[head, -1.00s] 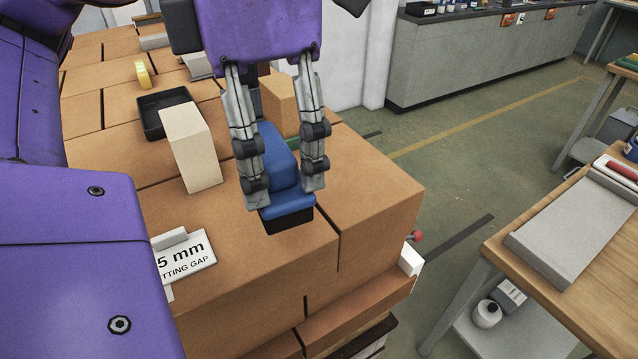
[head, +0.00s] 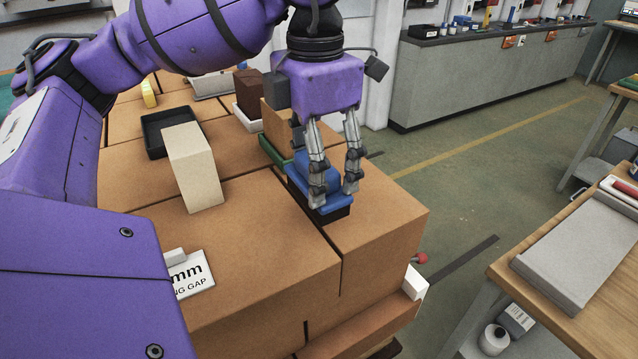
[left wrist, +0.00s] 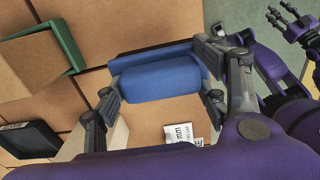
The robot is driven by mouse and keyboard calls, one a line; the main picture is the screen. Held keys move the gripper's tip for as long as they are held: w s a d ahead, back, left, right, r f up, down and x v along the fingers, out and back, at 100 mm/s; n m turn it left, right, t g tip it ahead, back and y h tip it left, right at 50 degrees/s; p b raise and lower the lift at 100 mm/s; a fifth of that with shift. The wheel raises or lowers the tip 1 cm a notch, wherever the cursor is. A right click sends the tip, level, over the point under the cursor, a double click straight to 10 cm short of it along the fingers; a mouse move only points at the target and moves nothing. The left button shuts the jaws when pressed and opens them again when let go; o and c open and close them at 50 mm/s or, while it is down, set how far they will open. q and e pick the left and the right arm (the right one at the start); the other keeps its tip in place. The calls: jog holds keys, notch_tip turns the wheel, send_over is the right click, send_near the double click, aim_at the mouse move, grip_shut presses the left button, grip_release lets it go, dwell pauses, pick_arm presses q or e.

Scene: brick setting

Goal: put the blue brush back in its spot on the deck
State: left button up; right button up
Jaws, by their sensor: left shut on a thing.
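My left gripper (head: 334,198) is shut on the blue brush (head: 328,184), with a finger on each side of its body. The brush has a blue top and a black underside. It is over the deck of tan bricks (head: 270,235), near the right edge and beside a green-edged tray; I cannot tell if it touches the deck. In the left wrist view the brush (left wrist: 155,82) lies between the two fingers (left wrist: 160,97). My right gripper (left wrist: 284,16) shows small at the upper right of that view, its fingers apart and empty.
The green-edged tray (head: 272,153) holds a tan block (head: 280,122). A black tray (head: 152,135) and an upright cream block (head: 193,165) stand to the left. A white "mm" gap sign (head: 192,274) lies in front. The deck's front middle is clear.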

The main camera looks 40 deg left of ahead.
pick_arm(q)
jog(key=f, duration=0.2)
jog(key=w+f, duration=0.1)
jog(key=f, duration=0.1)
jog(key=shift+w+a, duration=0.1)
jog(key=shift+a, duration=0.1)
jog(key=shift+f, duration=0.15)
pick_arm(e)
jog(key=shift+w+a, duration=0.1)
jog(key=shift+w, duration=0.3)
pick_arm(q)
jog(key=shift+f, duration=0.15)
jog(key=o, duration=1)
pick_arm(e)
jog(key=shift+s+f, duration=0.1)
jog(key=shift+s, duration=0.2)
